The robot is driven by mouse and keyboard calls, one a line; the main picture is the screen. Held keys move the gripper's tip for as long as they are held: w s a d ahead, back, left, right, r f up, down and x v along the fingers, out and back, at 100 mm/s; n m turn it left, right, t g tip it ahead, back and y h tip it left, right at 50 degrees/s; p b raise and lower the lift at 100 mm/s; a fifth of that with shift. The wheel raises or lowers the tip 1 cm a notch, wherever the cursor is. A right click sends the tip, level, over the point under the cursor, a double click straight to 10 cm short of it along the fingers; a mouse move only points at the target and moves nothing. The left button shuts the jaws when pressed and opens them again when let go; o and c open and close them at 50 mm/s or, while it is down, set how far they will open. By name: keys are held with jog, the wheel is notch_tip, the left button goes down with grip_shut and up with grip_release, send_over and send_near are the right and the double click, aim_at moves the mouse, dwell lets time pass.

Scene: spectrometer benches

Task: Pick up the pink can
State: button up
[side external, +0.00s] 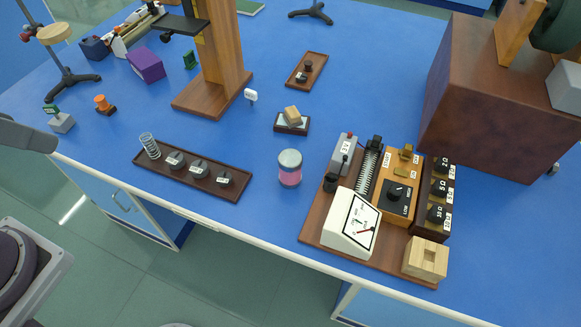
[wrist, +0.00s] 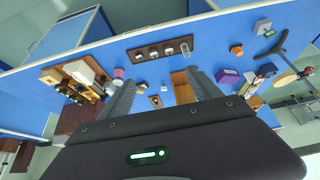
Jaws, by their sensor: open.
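The pink can (side external: 290,170) stands upright on the blue bench, with a pink lower part and a grey top. In the side external view it is between the dark weight tray and the meter board. In the wrist view the pink can (wrist: 118,74) is small and distant, just left of the left finger's tip. My gripper (wrist: 162,79) is open, with its two grey fingers wide apart and nothing held between them. It is well away from the can. The fingers do not show in the side external view.
A dark tray (side external: 240,190) with a spring and several labelled weights lies left of the can. The board with a white meter (side external: 351,223) is to its right. A small box on a dark base (side external: 291,125) stands behind it. Bare bench lies immediately around the can.

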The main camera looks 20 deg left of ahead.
notch_tip(320, 180, up, 5)
jog(key=w+d+r+m+t, duration=0.2)
jog(key=w+t, duration=0.2)
jog(key=w, duration=1.2)
jog(key=m+t+h, duration=0.1)
jog(key=m+h, duration=0.4)
jog(key=h, duration=0.3)
send_over(301, 158)
jog(key=s+a, duration=0.3)
jog(key=a, duration=0.2)
notch_tip(301, 158, down, 5)
notch_tip(301, 158, down, 28)
jog(key=shift+s+f, duration=0.1)
jog(key=shift+d+f, duration=0.1)
jog(key=shift+f, duration=0.2)
jog(key=x, duration=0.7)
jog(key=shift+s+d, duration=0.15)
jog(key=shift+d, duration=0.05)
jog(key=shift+r, duration=0.1)
jog(key=c, duration=1.6)
